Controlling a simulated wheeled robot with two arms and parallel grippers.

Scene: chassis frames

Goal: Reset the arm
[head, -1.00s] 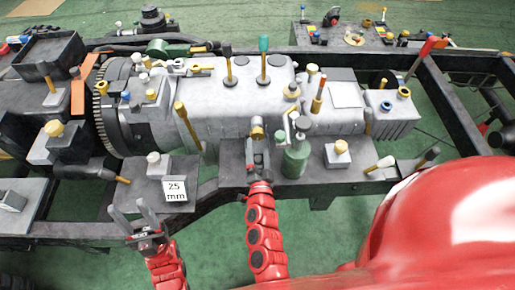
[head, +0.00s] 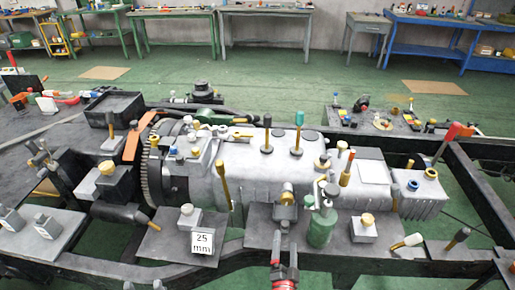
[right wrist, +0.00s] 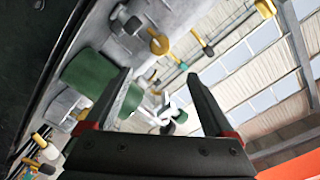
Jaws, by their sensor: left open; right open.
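My right gripper (head: 284,232) rises from the bottom middle of the head view on its red arm. It points at the engine frame, near a small brass-coloured cylinder (head: 287,190) and left of a green bottle (head: 321,229). In the right wrist view its two dark fingers (right wrist: 160,95) are spread apart with nothing clamped between them. A green body (right wrist: 92,72) shows behind the left finger.
A grey engine block (head: 260,170) with several upright tools lies on the black chassis frame (head: 480,185). A grey block with a yellow knob (head: 363,228) stands right of the bottle. Workbenches (head: 265,14) line the back wall.

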